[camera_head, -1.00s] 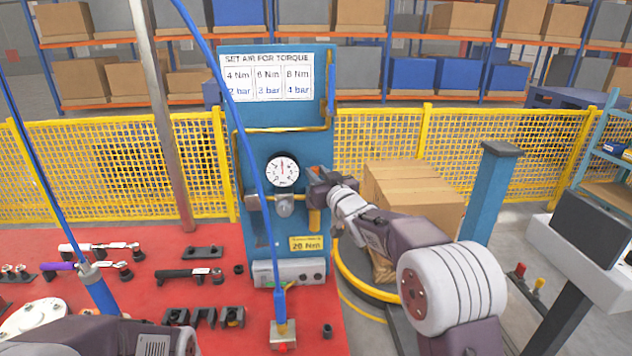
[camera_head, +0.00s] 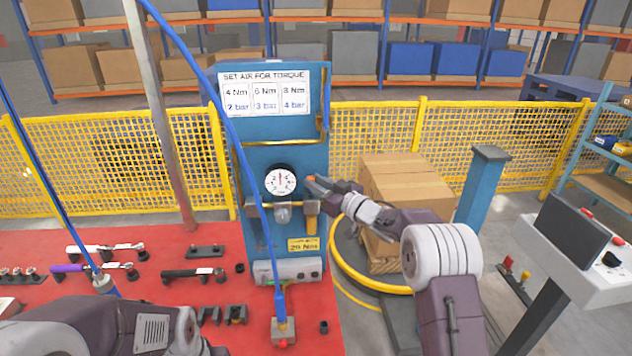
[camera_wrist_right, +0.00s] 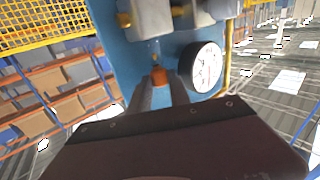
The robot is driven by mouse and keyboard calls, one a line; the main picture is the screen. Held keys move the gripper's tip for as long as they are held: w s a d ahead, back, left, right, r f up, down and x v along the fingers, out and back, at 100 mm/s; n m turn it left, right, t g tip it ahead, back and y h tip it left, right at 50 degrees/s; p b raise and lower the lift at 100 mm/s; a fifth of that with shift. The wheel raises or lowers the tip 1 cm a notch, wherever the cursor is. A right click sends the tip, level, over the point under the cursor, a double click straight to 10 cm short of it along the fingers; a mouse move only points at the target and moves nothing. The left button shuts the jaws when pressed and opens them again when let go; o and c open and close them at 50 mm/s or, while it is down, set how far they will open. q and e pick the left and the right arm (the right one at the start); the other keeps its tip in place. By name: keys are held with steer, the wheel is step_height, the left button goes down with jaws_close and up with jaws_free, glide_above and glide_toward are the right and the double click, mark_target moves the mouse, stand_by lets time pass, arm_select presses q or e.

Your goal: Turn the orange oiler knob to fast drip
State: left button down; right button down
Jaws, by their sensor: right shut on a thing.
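The orange oiler knob (camera_wrist_right: 160,76) shows between the fingertips of my right gripper (camera_wrist_right: 160,88) in the right wrist view. In the head view the right gripper (camera_head: 314,183) reaches in from the right, just right of the pressure gauge, and only a bit of orange shows at its tips. The right gripper is shut on the knob. The knob's setting marks cannot be made out. The yellow oiler body (camera_head: 311,215) hangs below on the blue panel (camera_head: 262,150). My left arm is at the lower left; its fingers are out of view.
The round gauge (camera_head: 280,181) sits close beside the right gripper, and it also shows in the wrist view (camera_wrist_right: 206,66). A blue hose (camera_head: 235,120) hangs in front of the panel. Tools lie on the red table (camera_head: 150,240). Cardboard boxes (camera_head: 405,195) stand behind the right arm.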

steer(key=shift+r, duration=0.1)
steer(key=c, duration=1.5)
jaws_free()
steer(key=shift+d, duration=0.1)
steer(key=b+v, duration=0.9)
steer(key=shift+b, duration=0.35)
